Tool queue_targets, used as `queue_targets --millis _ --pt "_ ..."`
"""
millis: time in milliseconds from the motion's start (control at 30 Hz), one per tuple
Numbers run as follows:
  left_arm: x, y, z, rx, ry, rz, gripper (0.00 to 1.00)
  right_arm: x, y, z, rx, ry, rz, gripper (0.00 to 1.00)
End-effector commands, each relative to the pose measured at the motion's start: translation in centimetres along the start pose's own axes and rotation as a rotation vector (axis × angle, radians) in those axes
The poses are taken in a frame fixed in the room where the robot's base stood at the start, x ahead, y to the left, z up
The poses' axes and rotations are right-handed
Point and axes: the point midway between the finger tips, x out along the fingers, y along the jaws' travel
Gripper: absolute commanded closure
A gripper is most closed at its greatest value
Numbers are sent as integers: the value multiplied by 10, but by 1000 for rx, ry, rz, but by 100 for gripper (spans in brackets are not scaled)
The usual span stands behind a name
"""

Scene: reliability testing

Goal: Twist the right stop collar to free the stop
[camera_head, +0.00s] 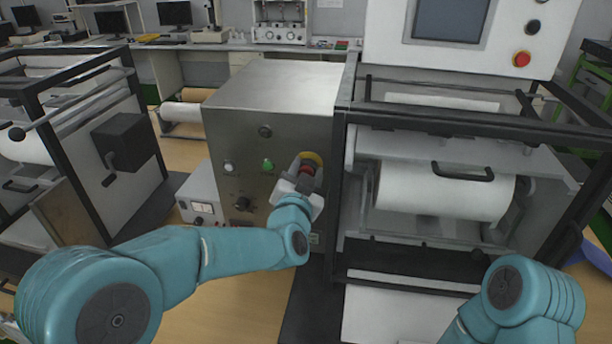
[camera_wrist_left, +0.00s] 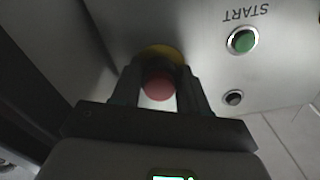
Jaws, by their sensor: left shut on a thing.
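The stop is a red button (camera_head: 306,170) on a yellow collar (camera_head: 312,158), on the front of a grey metal cabinet (camera_head: 262,150). My left gripper (camera_head: 303,172) is at the button, with its fingers on either side and shut on it. In the left wrist view the red button (camera_wrist_left: 158,84) sits between the two fingers of my left gripper (camera_wrist_left: 160,90), with the yellow collar (camera_wrist_left: 162,54) behind it. My right arm shows at the lower right of the head view; its gripper is out of the picture.
A green start button (camera_head: 267,164) and a black knob (camera_head: 242,204) are on the same panel. A second red button (camera_head: 521,58) is on the upper right console. A black-framed roller machine (camera_head: 440,190) stands close to the right. A small meter box (camera_head: 203,207) stands left.

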Motion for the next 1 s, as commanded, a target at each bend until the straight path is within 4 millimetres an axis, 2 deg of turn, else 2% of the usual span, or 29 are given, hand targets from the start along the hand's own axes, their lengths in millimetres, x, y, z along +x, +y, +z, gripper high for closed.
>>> queue_targets --millis 300,800,833,867,900,1000 --pt "0 0 -1 107 2 0 87 2 1 0 0 0 0 57" --pt "0 0 -1 124 2 1 87 2 1 0 0 0 0 57" --pt "0 0 -1 124 2 1 46 2 1 0 0 0 0 57" --pt "0 0 -1 124 2 1 37 2 1 0 0 0 0 57" --pt "0 0 -1 124 2 1 31 2 1 0 0 0 0 57" --pt "0 0 -1 123 1 1 31 2 1 0 0 0 0 57"
